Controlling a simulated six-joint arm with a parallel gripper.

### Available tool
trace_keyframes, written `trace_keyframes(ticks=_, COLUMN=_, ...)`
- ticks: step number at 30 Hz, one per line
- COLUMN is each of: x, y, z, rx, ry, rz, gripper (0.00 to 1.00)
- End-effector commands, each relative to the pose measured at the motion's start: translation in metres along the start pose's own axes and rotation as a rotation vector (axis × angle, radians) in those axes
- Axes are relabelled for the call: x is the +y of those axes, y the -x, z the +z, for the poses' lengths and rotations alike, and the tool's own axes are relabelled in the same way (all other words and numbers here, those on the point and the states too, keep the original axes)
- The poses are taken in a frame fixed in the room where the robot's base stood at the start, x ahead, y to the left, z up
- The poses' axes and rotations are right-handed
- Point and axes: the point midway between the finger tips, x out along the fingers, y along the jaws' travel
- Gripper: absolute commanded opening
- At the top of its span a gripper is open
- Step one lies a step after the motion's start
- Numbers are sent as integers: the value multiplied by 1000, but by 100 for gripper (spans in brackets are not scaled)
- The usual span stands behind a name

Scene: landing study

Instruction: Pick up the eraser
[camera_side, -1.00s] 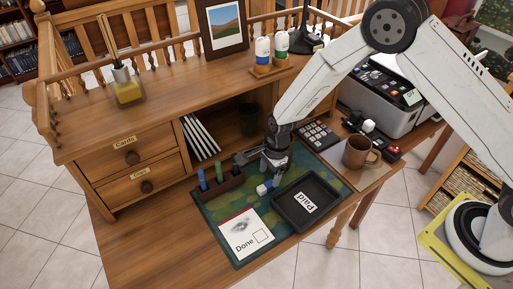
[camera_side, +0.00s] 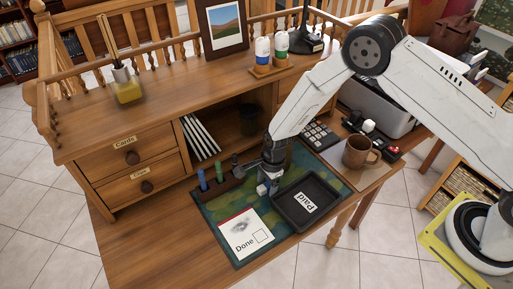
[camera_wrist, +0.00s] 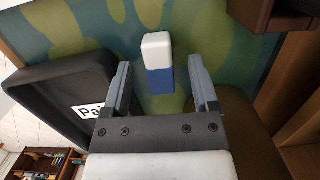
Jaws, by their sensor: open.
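The eraser (camera_wrist: 158,62) is a small block, white at one end with a blue sleeve, lying on the green patterned mat. In the side view the eraser (camera_side: 262,189) shows only in part beside my fingertips. My gripper (camera_side: 268,182) is low over the mat, pointing down, open and empty; it also fills the lower middle of the wrist view (camera_wrist: 162,85). I cannot tell its exact height above the mat.
A black tray labelled "Paid" (camera_side: 329,213) lies right of my gripper. A dark pen holder (camera_side: 222,187) with upright markers stands to its left. A mug (camera_side: 357,153) stands further right.

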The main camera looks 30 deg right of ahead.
Motion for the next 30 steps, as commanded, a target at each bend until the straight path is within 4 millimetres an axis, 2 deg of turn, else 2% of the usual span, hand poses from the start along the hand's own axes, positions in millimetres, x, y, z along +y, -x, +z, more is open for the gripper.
trace_keyframes(ticks=9, x=0, y=0, z=0, rx=0, ry=0, rz=0, gripper=76)
trace_keyframes(ticks=10, x=0, y=0, z=0, rx=0, ry=0, rz=0, gripper=73)
trace_keyframes(ticks=17, x=0, y=0, z=0, rx=0, ry=0, rz=0, gripper=0)
trace_keyframes(ticks=30, x=0, y=3, z=0, rx=-1, ry=0, rz=-1, gripper=0)
